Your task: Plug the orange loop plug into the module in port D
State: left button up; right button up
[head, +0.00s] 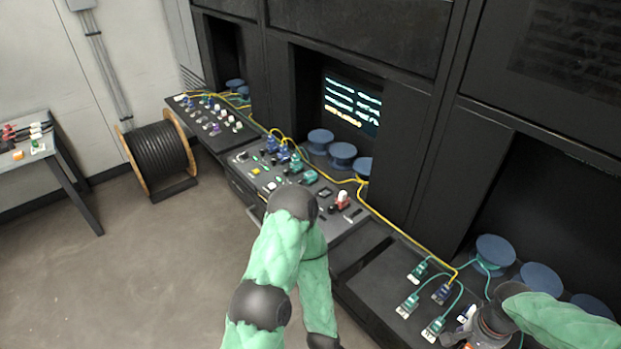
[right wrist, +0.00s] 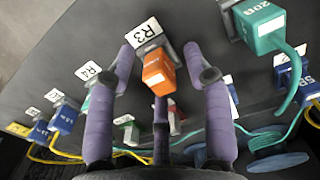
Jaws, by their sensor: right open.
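The orange loop plug (right wrist: 158,72) sits at a grey socket behind a white tag marked R3 (right wrist: 148,35) in the right wrist view. My right gripper (right wrist: 160,54) is open, with one purple finger on each side of the plug and a visible gap to it. In the head view my right gripper (head: 470,338) is at the bottom right, over the right end of the bench. My left arm rises in the lower middle of the head view and its gripper is out of sight. I cannot make out a module in a port marked D.
A teal plug marked 20B (right wrist: 263,25) with a cable is close by on the right, and blue plugs (right wrist: 64,118) are on the left. Green plugs (head: 408,305) stand on the right panel. Blue spools (head: 496,252) stand behind. A screen (head: 352,103) glows in the rack.

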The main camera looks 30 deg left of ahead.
aim_at(470, 347)
dwell(0.7)
jog(key=shift+d, duration=0.1)
grip_shut()
jog(key=shift+r, duration=0.15)
jog(key=shift+w+r+p, duration=0.15)
jog(key=shift+r+p, duration=0.15)
jog(key=shift+a+r+p, duration=0.25)
jog(key=shift+r+p, duration=0.05)
jog(key=shift+r, duration=0.15)
jog(key=shift+d+r, duration=0.15)
jog(key=shift+r, duration=0.1)
jog(key=shift+r+p, duration=1.45)
jog(key=shift+r, duration=0.45)
